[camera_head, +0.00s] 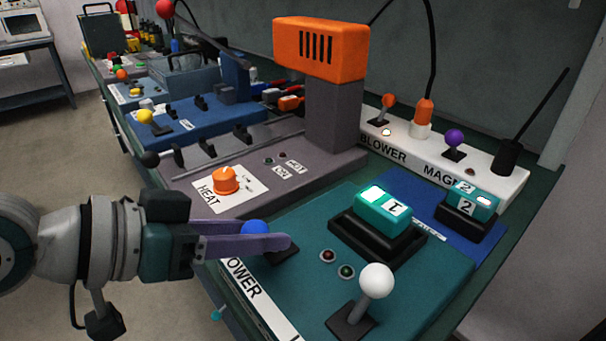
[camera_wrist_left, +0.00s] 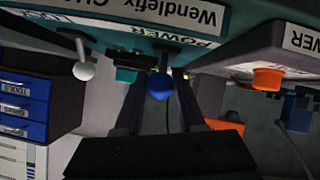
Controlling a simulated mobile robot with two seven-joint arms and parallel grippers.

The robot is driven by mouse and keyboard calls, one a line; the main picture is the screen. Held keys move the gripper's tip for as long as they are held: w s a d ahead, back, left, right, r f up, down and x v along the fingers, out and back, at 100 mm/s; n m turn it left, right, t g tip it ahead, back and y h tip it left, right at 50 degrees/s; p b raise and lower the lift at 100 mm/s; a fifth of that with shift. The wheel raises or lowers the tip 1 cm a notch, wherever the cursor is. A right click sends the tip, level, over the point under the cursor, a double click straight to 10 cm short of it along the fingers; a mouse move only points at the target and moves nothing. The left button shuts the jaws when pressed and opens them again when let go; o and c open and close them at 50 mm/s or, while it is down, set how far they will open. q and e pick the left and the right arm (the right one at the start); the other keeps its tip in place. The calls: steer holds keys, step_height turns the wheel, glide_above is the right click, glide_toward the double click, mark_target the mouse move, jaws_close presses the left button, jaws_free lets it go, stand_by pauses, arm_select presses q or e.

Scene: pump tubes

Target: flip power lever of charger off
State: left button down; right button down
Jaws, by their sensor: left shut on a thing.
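The charger (camera_head: 395,285) is a teal box with a white POWER strip on its front edge. Its power lever has a blue ball knob (camera_head: 256,228) near that strip. My left gripper (camera_head: 268,240) reaches in from the left, its purple fingers shut on the blue knob. In the left wrist view, which looks upside down, the blue knob (camera_wrist_left: 159,87) sits between the two fingers, below the POWER label. A second lever with a white ball knob (camera_head: 376,281) stands at the charger's front right. The lever's shaft is mostly hidden by the fingers. My right gripper is not in view.
A white blower and magnet panel (camera_head: 445,165) is at the back.

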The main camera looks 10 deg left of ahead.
arm_select(q)
steer(key=c, duration=0.5)
jaws_free()
steer(key=p+v, duration=0.1)
steer(key=v, duration=0.9)
steer(key=shift+f+p, duration=0.1)
steer(key=shift+p, duration=0.3)
steer(key=shift+w, duration=0.1)
